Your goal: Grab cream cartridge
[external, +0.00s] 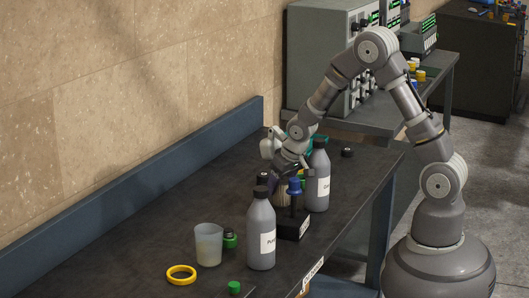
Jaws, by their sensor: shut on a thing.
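The cream cartridge (281,192) is a small pale, ribbed cylinder on the dark bench, between the front grey bottle and the blue-topped part. It is partly hidden by the bottle and by my gripper. My gripper (289,177) points down over it, with its fingers at the cartridge's upper part, and is shut on it. The fingertips are small and partly hidden in this view. Whether the cartridge still touches the bench cannot be told.
A grey bottle (261,235) stands in front of the cartridge, another grey bottle (318,182) close behind right. The bench's left side is clear.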

